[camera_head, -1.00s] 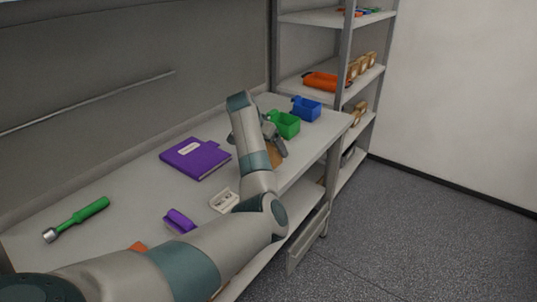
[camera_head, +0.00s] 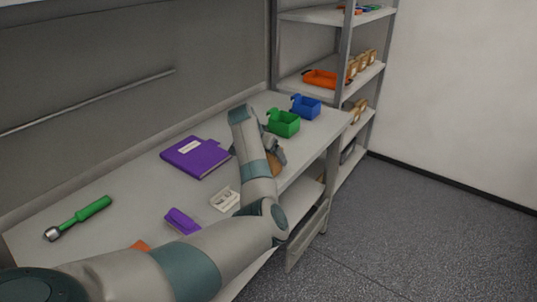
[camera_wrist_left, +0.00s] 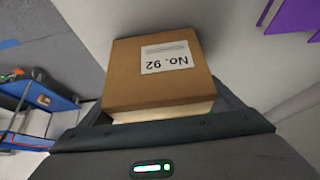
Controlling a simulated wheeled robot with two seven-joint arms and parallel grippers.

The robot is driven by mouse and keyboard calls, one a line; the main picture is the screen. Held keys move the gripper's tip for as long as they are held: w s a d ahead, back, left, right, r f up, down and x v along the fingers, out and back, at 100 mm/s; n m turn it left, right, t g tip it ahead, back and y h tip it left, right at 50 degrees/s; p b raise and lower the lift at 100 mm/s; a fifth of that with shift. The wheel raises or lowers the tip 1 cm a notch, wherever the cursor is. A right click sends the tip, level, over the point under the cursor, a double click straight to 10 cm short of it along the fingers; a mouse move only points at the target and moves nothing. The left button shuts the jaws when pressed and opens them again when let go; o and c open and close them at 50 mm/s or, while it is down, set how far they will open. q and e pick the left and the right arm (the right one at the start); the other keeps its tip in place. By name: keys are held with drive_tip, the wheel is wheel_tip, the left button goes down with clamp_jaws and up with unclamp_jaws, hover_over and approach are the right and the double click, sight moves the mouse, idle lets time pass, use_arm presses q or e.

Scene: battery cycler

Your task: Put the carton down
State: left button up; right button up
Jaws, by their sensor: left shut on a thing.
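The carton (camera_wrist_left: 150,88) is a brown box with a white label reading "No. 92", large in the left wrist view. My left gripper (camera_wrist_left: 160,112) is shut on it. In the head view the carton (camera_head: 274,165) is mostly hidden behind my left arm and gripper (camera_head: 275,152), near the front edge of the bench (camera_head: 120,205). I cannot tell whether the carton touches the bench top. My right gripper is not in view.
A green bin (camera_head: 284,123) and a blue bin (camera_head: 306,106) stand just beyond the gripper. A purple binder (camera_head: 196,157), a white socket-like item (camera_head: 225,199), a purple object (camera_head: 181,220) and a green-handled tool (camera_head: 78,218) lie on the bench. A shelf rack (camera_head: 345,60) stands behind.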

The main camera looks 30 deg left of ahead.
use_arm(q)
drive_tip(key=shift+f, duration=0.1)
drive_tip(key=o, duration=1.1)
drive_tip(key=b+v, duration=0.1)
drive_tip(key=v, duration=0.6)
drive_tip(key=shift+a+r, duration=0.15)
drive_tip(key=shift+r, duration=0.1)
drive_tip(key=b+v, duration=0.1)
drive_tip(key=v, duration=0.3)
drive_tip(key=shift+s+r, duration=0.2)
drive_tip(key=shift+r, duration=0.15)
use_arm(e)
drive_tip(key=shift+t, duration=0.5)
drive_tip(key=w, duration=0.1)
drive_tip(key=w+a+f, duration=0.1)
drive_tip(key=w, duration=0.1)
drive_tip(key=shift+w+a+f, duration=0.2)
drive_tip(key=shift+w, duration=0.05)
